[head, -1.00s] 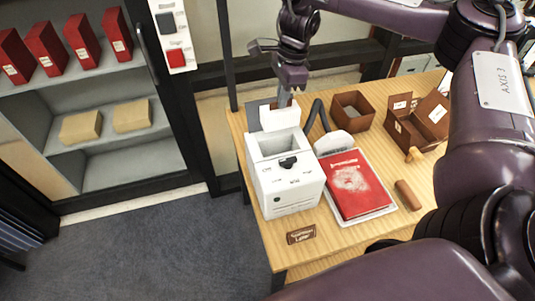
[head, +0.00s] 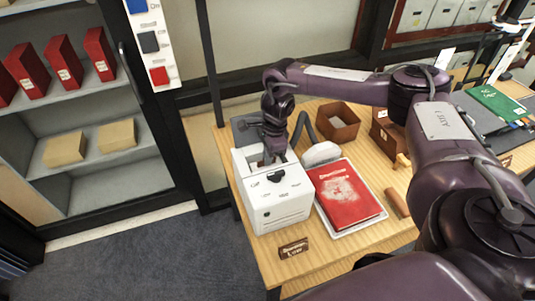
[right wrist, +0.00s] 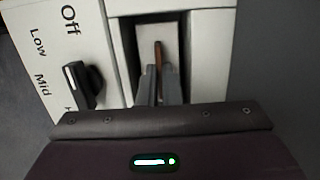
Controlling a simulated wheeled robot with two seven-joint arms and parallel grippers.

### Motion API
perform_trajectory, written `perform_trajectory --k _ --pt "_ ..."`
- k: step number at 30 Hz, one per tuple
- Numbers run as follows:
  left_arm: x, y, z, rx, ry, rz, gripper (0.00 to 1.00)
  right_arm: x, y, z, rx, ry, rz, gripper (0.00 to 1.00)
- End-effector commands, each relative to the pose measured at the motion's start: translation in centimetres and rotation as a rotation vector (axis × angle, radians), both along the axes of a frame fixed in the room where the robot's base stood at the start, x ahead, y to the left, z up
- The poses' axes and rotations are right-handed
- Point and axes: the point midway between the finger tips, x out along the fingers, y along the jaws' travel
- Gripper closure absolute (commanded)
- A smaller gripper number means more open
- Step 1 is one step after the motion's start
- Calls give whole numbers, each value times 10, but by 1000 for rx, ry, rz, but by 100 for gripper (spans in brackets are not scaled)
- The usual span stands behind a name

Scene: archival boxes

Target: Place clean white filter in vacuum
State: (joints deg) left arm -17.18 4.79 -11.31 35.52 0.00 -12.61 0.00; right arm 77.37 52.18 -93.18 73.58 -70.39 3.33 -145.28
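The white vacuum (head: 275,200) is a box on the wooden table, with a black dial (head: 276,176) on its top. It also shows in the right wrist view (right wrist: 118,20), with the dial beside its slot. My right gripper (head: 275,158) points down into the slot. In the right wrist view its fingers (right wrist: 161,82) are close together inside the slot, with a thin brown tab (right wrist: 158,54) between them. A pale panel, seemingly the white filter (right wrist: 172,38), lies around the tab in the slot. The filter's lower part is hidden. My left gripper is not in view.
A red book (head: 345,193) lies on a white tray right of the vacuum. A brown open box (head: 338,122), a dark hose (head: 300,125) and a brown roll (head: 397,203) are nearby. A small sign (head: 293,248) lies at the table's front edge.

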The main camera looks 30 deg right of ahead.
Motion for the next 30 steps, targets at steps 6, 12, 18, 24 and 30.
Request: perform_trajectory --k 6,12,18,24,30 --pt "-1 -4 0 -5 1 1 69 0 0 -2 1 -1 1 100" --pt "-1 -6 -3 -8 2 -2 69 0 0 -5 1 0 1 93" --pt "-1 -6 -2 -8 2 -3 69 0 0 -4 1 0 1 74" --pt "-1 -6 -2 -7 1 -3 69 0 0 -4 1 -1 1 74" --pt "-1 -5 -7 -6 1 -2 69 1 -1 9 2 -6 0 74"
